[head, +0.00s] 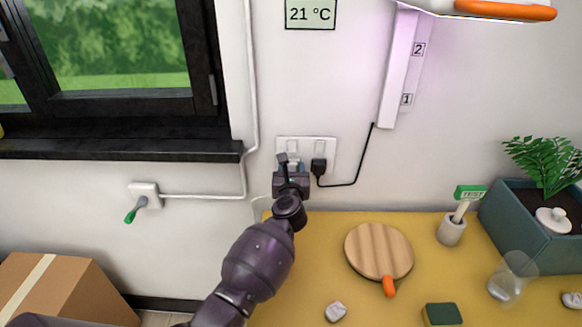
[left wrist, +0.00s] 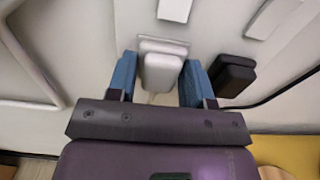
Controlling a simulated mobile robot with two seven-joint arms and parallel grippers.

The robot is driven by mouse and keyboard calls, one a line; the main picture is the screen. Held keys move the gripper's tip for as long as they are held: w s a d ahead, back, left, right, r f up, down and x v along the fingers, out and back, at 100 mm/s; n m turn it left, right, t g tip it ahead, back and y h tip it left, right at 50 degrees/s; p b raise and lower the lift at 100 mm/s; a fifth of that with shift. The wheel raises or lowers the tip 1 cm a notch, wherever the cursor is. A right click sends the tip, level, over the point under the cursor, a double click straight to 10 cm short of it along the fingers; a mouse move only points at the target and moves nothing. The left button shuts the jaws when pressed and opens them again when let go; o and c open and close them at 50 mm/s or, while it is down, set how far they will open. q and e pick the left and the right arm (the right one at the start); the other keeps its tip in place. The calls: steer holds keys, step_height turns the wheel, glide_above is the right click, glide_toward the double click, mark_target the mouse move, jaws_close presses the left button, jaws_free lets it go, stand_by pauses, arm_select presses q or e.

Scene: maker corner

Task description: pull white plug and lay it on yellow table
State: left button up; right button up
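The white plug (left wrist: 162,72) sits in the wall outlet plate (head: 321,141), and the gripper mostly hides it in the head view. My left gripper (head: 291,168) is up at the outlet. In the left wrist view its two blue fingers (left wrist: 160,82) stand on either side of the white plug, open, with a gap showing at least on the left side. The yellow table (head: 320,270) lies below, against the wall; a corner of it shows in the left wrist view (left wrist: 290,150). My right gripper is not in view.
A black plug (head: 319,167) with a black cord sits just right of the white plug. A round wooden board (head: 379,250), a white crumpled piece (head: 335,312), a dark green block (head: 442,314), a glass (head: 507,280) and a planter (head: 520,225) are on the table.

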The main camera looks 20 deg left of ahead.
mark_target(291, 170)
arm_select(q)
steer(key=c, duration=0.6)
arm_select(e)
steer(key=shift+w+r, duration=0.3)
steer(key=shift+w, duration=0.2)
arm_select(q)
steer(key=shift+s+d, duration=0.1)
steer(key=shift+s, duration=0.3)
steer(key=shift+p+v, duration=0.45)
steer(key=shift+v, duration=0.35)
steer(key=shift+p+v, duration=0.55)
steer(key=shift+v, duration=1.25)
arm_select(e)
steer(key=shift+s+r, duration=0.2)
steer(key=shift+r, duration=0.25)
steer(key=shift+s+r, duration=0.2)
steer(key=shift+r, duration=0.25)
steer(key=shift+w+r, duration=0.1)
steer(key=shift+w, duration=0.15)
arm_select(q)
steer(key=shift+r, duration=0.1)
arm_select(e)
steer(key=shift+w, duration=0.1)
